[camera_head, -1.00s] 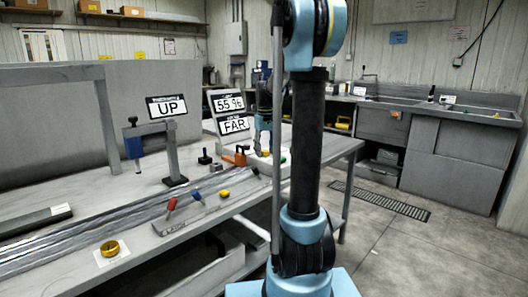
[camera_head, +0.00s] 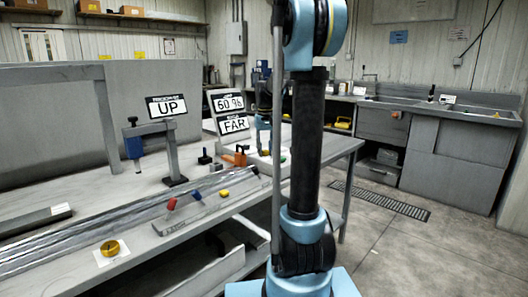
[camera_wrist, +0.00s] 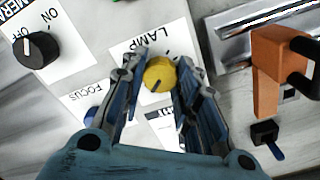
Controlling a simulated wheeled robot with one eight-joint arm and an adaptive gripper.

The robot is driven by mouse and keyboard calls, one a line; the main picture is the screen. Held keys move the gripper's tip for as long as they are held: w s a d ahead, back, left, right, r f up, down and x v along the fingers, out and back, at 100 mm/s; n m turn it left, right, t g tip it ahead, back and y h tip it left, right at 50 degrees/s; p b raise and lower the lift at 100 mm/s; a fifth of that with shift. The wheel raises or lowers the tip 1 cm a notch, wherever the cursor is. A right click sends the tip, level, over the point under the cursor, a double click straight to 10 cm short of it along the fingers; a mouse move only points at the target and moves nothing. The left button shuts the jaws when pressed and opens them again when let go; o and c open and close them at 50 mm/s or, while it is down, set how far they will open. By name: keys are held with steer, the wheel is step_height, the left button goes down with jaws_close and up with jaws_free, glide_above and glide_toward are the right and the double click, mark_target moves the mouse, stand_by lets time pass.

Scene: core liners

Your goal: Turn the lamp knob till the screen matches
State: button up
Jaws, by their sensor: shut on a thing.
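The yellow lamp knob (camera_wrist: 160,73) sits on a white label reading LAMP in the wrist view. My gripper (camera_wrist: 157,68) is shut on it, one finger on each side. The knob's dark pointer line faces the lower left of that picture. In the head view, a screen (camera_head: 228,102) reads 60 %, above a second sign (camera_head: 234,124) reading FAR. My gripper (camera_head: 263,140) shows there only in part, beside the screens and partly behind my arm; the knob is not clear in that view.
A black camera knob (camera_wrist: 35,48) marked ON and OFF is at the upper left. A blue knob (camera_wrist: 92,114) near the FOCUS label is partly hidden by a finger. An orange clamp (camera_wrist: 268,75) stands to the right. A screen reading UP (camera_head: 167,105) stands on the bench.

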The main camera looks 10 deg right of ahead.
mark_target(265, 150)
steer(key=o, duration=1.1)
steer(key=shift+c, duration=0.2)
step_height(265, 150, up, 12)
steer(key=s+f+t, duration=0.1)
steer(key=s+f, duration=1.1)
steer(key=s, duration=0.5)
steer(key=s+f+t, duration=0.1)
steer(key=s+f, duration=1.2)
steer(key=s, duration=0.4)
steer(key=shift+s+a, duration=0.15)
steer(key=shift+s, duration=0.25)
